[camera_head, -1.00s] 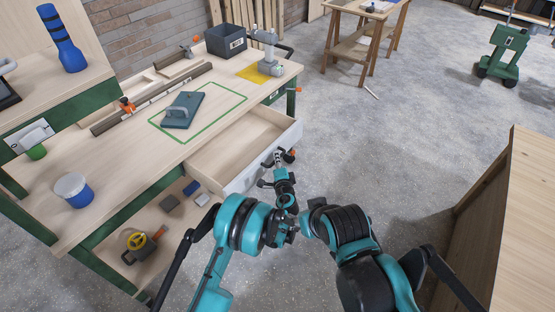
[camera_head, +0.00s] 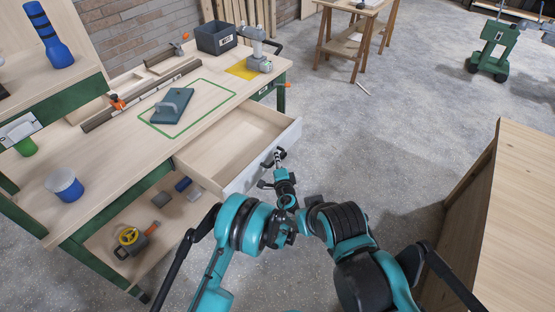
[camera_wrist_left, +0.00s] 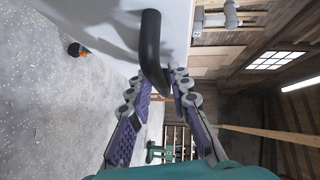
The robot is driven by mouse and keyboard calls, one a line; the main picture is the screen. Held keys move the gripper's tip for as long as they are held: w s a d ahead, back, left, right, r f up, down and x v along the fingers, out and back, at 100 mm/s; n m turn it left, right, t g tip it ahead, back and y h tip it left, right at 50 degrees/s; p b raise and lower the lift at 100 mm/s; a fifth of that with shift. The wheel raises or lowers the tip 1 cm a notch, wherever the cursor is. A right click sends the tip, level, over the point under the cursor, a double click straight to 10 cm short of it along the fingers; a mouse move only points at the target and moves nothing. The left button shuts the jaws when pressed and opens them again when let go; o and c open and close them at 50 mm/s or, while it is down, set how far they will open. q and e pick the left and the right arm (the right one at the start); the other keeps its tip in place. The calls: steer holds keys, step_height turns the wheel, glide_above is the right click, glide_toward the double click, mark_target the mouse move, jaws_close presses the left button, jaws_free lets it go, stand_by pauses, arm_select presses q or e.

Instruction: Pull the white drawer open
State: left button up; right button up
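The white drawer (camera_head: 262,164) stands well out of the workbench, and its pale wooden inside looks empty. Its dark curved handle (camera_wrist_left: 151,45) is on the front panel. My left gripper (camera_head: 275,158) is at this handle, in front of the drawer. In the left wrist view, the two fingers lie on either side of the handle and close on it near its lower end. The exact contact at the fingertips is hard to see. My right arm shows at the lower right in the head view, but I cannot make out its gripper.
A wooden cabinet (camera_head: 505,190) stands at the right. The concrete floor between is clear.

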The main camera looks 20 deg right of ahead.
arm_select(q)
steer(key=s+r, duration=0.1)
steer(key=s, duration=0.6)
steer(key=shift+s+a, duration=0.2)
steer(key=shift+a, duration=0.25)
steer(key=w+a+r+n+y, duration=0.1)
steer(key=a+r, duration=0.2)
steer(key=a, duration=0.1)
steer(key=w+a+r+n+g+y, duration=0.1)
steer(key=a+r+n, duration=0.1)
steer(key=a+r, duration=0.2)
steer(key=w+a+r+n+g+y, duration=0.1)
steer(key=a+r+n, duration=0.1)
steer(key=a+r, duration=0.2)
steer(key=shift+a, duration=0.7)
steer(key=s+a+r+n+g+y, duration=0.1)
steer(key=s+a+r+n+g, duration=0.3)
steer(key=s+a, duration=0.55)
steer(key=s+a+r+n+g, duration=0.1)
steer(key=s+a+r+n, duration=0.5)
steer(key=a, duration=0.7)
steer(key=s+a+f+n+g+h, duration=0.1)
steer(key=s, duration=0.7)
steer(key=s+a+f+n+g, duration=0.1)
steer(key=s+f, duration=0.1)
steer(key=s, duration=0.6)
steer(key=shift+a+n+h, duration=0.35)
steer(key=shift+n+h, duration=0.05)
